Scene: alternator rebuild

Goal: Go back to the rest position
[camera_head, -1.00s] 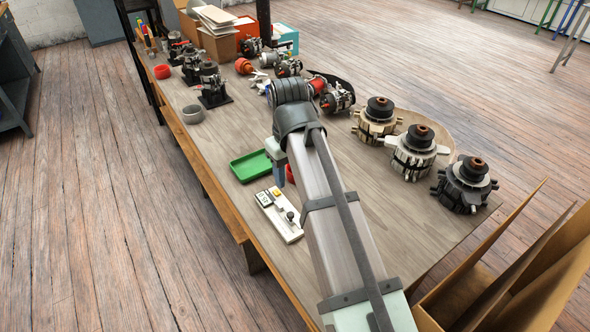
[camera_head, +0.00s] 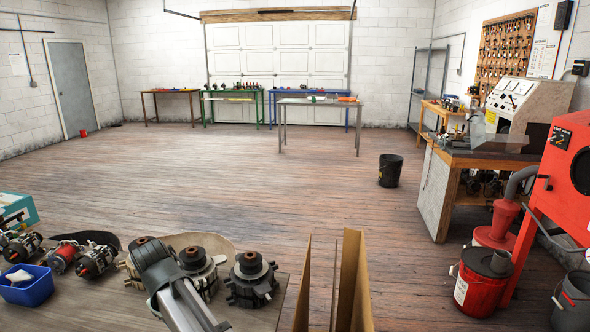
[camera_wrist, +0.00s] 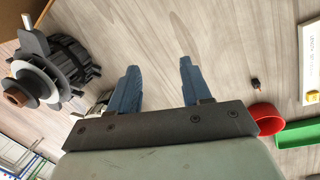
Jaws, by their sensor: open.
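My gripper (camera_wrist: 158,66) shows in the wrist view with its two blue fingers spread apart. Nothing is between them, and bare wooden tabletop (camera_wrist: 225,60) lies beyond them. In the head view only part of my arm shows at the bottom, and the gripper itself is not visible there. A dark alternator (camera_wrist: 48,72) with a copper-coloured shaft end is at the left of the wrist view, apart from the fingers.
A red ring (camera_wrist: 268,118), a green tray (camera_wrist: 300,132) and a white device (camera_wrist: 311,50) lie right of the gripper. In the head view, a blue bin (camera_head: 28,292) and several alternators (camera_head: 250,281) stand on the bench.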

